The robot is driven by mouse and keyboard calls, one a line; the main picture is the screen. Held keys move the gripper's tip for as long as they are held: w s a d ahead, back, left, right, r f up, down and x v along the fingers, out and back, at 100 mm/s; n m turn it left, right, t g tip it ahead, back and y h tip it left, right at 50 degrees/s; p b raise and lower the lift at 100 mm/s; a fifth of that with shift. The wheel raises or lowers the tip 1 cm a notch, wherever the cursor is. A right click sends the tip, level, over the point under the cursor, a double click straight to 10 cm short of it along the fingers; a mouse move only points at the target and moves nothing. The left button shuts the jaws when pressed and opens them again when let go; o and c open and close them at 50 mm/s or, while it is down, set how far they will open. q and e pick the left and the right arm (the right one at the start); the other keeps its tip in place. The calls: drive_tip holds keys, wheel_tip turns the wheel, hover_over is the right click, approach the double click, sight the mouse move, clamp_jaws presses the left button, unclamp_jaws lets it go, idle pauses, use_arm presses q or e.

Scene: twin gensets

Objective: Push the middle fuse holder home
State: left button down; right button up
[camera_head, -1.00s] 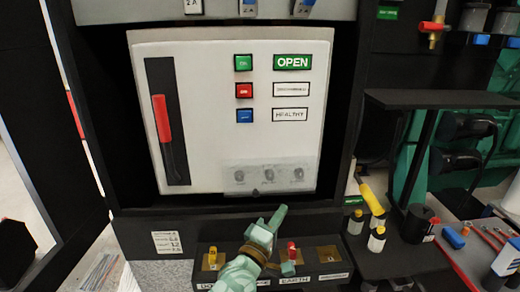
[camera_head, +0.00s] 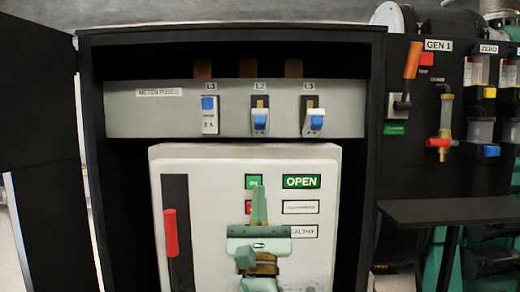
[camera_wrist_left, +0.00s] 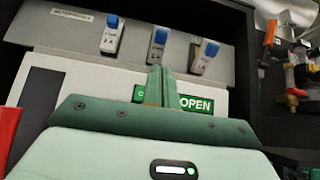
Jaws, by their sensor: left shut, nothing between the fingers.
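Three fuse holders with blue grips sit in the grey metering fuse strip (camera_head: 150,122). The middle holder, L2 (camera_head: 260,118), seems to lean out at its blue part, as does the L3 holder (camera_head: 314,119). The L1 holder (camera_head: 209,115) looks flat, its front label facing me. In the left wrist view the middle holder (camera_wrist_left: 158,44) stands just above my fingertips. My left gripper (camera_head: 259,190) is shut and empty, fingers pointing up, below the middle holder and in front of the white panel. It also shows in the left wrist view (camera_wrist_left: 160,74). My right gripper is out of view.
The white panel (camera_head: 215,165) has a red lever (camera_head: 170,232) and a green OPEN sign (camera_head: 301,182). The cabinet's open door (camera_head: 38,120) stands at the left. A GEN 1 board with an orange handle (camera_head: 412,60) and a dark shelf (camera_head: 450,211) are at the right.

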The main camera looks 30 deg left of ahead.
sight(260, 128)
use_arm(q)
drive_tip(key=p+x, duration=0.6)
drive_tip(key=x, duration=0.7)
drive_tip(key=shift+w+a+r, duration=0.15)
drive_tip(key=shift+w+r, duration=0.1)
drive_tip(key=shift+r, duration=0.1)
